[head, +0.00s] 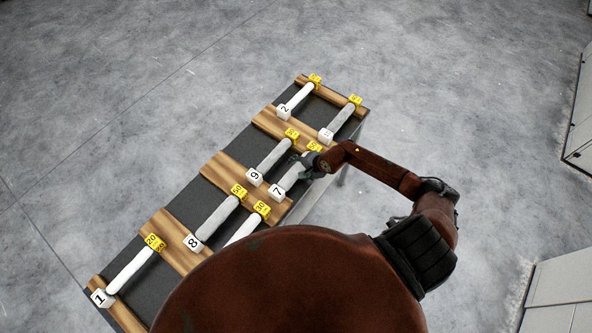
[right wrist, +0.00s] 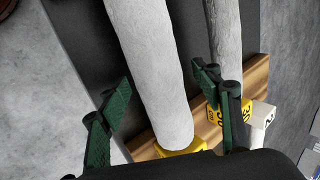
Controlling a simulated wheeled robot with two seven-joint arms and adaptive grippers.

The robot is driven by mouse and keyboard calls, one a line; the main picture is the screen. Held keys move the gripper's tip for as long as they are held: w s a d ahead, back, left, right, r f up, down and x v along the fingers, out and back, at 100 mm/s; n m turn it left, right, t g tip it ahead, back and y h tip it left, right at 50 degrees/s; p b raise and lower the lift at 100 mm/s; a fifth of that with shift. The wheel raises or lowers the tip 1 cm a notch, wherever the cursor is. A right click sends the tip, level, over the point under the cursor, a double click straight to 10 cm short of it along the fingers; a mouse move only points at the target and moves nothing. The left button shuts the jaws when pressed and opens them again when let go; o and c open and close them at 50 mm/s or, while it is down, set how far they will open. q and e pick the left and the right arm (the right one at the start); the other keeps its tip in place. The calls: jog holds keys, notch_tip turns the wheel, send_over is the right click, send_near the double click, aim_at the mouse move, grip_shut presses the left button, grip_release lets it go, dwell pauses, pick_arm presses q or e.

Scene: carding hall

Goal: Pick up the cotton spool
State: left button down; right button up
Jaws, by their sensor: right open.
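Several white cotton spools lie in pairs on a long dark table, each with a white number block at one end and a yellow tag at the other. My right gripper (head: 304,164) is over the spool numbered 7 (head: 291,177), near its yellow-tag end, and partly hides it. In the right wrist view, the open right gripper (right wrist: 162,87) has its green fingers on either side of a thick white spool (right wrist: 150,62). A gap shows on the left; the right finger is close to the spool. My left gripper is not in view.
Wooden strips (head: 222,171) cross the dark table (head: 230,150). The spool numbered 9 (head: 273,160) lies left of spool 7. A neighbouring spool (right wrist: 224,38) is close to the right finger in the wrist view. Pale cabinets (head: 560,290) stand at the right; the floor around is bare.

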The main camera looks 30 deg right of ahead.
jog(key=shift+f, duration=0.1)
jog(key=c, duration=1.4)
